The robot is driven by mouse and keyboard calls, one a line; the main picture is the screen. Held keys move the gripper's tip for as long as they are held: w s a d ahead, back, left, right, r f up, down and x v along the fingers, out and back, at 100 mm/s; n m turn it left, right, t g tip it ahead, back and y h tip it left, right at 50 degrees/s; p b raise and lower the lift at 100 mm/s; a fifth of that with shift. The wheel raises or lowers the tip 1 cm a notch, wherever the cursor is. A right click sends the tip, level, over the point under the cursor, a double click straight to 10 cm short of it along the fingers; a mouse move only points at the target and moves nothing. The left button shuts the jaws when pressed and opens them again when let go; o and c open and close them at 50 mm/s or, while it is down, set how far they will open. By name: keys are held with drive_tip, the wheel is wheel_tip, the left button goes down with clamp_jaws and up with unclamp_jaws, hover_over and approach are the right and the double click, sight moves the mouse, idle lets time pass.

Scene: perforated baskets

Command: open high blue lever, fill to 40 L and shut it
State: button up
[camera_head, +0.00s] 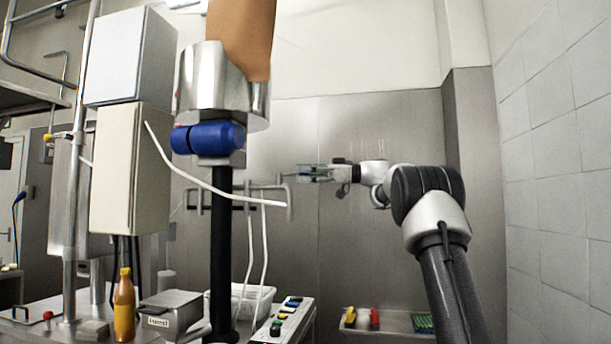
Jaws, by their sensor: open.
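A thick blue rounded part (208,138) sits high at the left of centre, below a shiny metal cylinder and above a black upright pipe. A small blue handle (19,196) also shows at the far left edge; I cannot tell which of these is the lever. My gripper (296,173) reaches in from the right, pointing left, near the back wall. It is open and nothing shows between its fingers. It is to the right of the thick blue part and apart from it in the picture. No readable litre display is in view.
A white hose (205,184) curves across the middle. A button panel (287,318), a white perforated basket (245,297), a grey box (170,312) and an orange bottle (124,306) stand below. A tray (397,325) lies low right. The right-hand tiled wall is bare.

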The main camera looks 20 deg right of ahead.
drive_tip(key=v, duration=1.2)
idle(4.9)
